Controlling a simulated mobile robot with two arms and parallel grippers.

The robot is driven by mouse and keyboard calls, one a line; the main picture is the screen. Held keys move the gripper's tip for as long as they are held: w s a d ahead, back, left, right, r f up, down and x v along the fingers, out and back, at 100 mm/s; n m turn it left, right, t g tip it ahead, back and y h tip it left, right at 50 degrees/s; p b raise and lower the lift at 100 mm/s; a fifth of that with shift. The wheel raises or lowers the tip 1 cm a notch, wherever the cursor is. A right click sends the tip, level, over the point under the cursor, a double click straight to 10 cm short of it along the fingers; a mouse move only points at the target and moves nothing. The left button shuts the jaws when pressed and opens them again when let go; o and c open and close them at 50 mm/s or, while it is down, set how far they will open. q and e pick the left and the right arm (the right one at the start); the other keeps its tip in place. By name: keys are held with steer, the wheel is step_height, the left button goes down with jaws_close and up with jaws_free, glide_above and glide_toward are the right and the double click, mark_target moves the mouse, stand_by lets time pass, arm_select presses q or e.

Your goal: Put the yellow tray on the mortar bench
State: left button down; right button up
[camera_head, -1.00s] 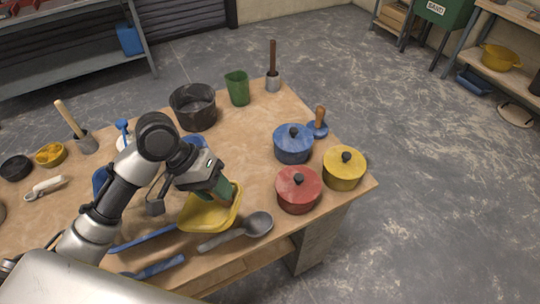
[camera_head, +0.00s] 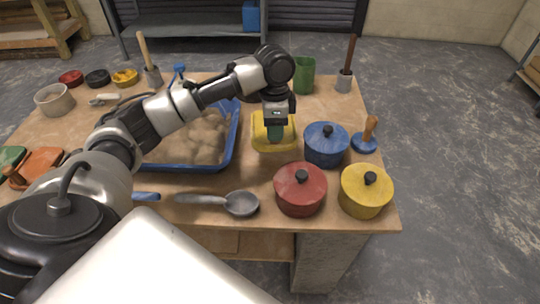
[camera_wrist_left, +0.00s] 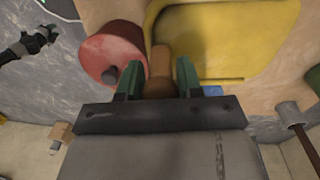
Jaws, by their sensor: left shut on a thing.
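The yellow tray (camera_head: 262,143) is over the right half of the mortar bench (camera_head: 270,180), between the blue tub (camera_head: 232,155) and the blue pot (camera_head: 325,146). The gripper hides part of the tray. I cannot tell whether the tray touches the bench top. My right gripper is not in view.
A red pot (camera_head: 300,192) and a yellow pot (camera_head: 366,194) stand near the front right corner. A blue float with a wooden handle (camera_head: 369,130) and a green cup (camera_head: 304,75) are farther back. Brownish lumps fill the blue tub.

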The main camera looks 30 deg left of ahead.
arm_select(q)
steer(key=shift+w+a+f+t, duration=0.15)
steer(key=shift+w+a, duration=0.1)
steer(key=shift+a, duration=0.25)
steer(key=shift+w+a+f+t, duration=0.15)
steer(key=shift+w+a, duration=0.1)
steer(key=shift+a, duration=0.2)
steer(key=shift+w+a+m, duration=0.15)
steer(key=shift+a+m, duration=0.2)
steer(key=shift+m, duration=0.05)
step_height(320, 180, down, 4)
steer(key=shift+f, duration=0.25)
step_height(320, 180, down, 5)
steer(key=shift+f, duration=0.1)
steer(key=c, duration=0.7)
jaws_free()
steer(key=shift+c, duration=0.2)
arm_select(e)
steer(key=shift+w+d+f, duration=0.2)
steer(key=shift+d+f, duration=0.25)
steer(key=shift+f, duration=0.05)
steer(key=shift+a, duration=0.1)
